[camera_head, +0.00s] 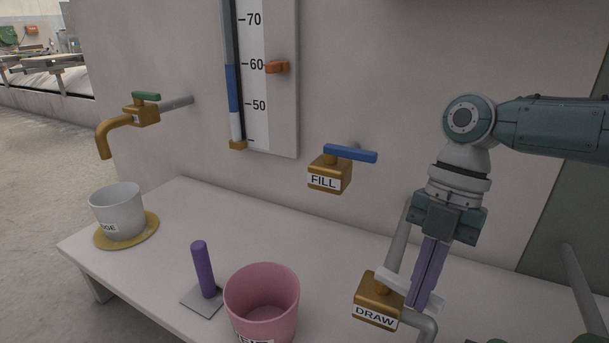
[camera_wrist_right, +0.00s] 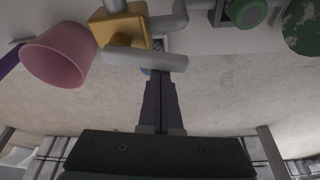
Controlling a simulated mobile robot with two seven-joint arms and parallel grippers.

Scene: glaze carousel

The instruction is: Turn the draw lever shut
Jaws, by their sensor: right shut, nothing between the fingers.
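The brass DRAW valve (camera_head: 377,302) is at the lower right of the head view, and its body also shows in the wrist view (camera_wrist_right: 122,28). Its draw lever (camera_head: 393,284) is a pale grey bar on top of the valve. In the wrist view the lever (camera_wrist_right: 130,57) runs across just beyond my fingertips. My right gripper (camera_head: 422,300) points down with its purple fingers shut and empty, beside the lever's outer end. It also shows in the wrist view (camera_wrist_right: 160,76). I cannot tell whether fingers and lever touch. My left gripper is not in view.
A pink bucket (camera_head: 262,295) stands left of the valve, with a purple upright handle (camera_head: 203,270) beside it. A FILL valve (camera_head: 330,175) with a blue lever and a level gauge (camera_head: 265,60) are on the wall. A grey cup (camera_head: 118,208) sits on a yellow disc (camera_head: 150,232).

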